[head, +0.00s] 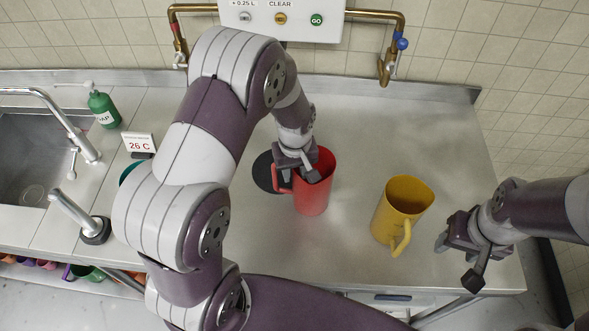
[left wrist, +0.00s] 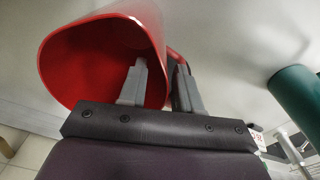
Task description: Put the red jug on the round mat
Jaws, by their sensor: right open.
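The red jug (head: 318,192) is upright on or just above the steel worktop, right of the dark round mat (head: 264,175); I cannot tell whether it is lifted. My left gripper (head: 297,172) is at the jug's rim on its handle side. In the left wrist view the jug (left wrist: 85,65) is wide open towards me. There my left gripper (left wrist: 160,88) has one finger inside the mouth and the other outside the wall near the handle. Whether they grip the wall is unclear. My right gripper (head: 463,240) is open and empty at the right.
A yellow jug (head: 400,208) stands between the red jug and my right gripper. A sink (head: 35,150), green soap bottle (head: 104,108) and temperature display (head: 139,144) are at the left. Brass taps (head: 388,65) hang above the worktop. The back middle is clear.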

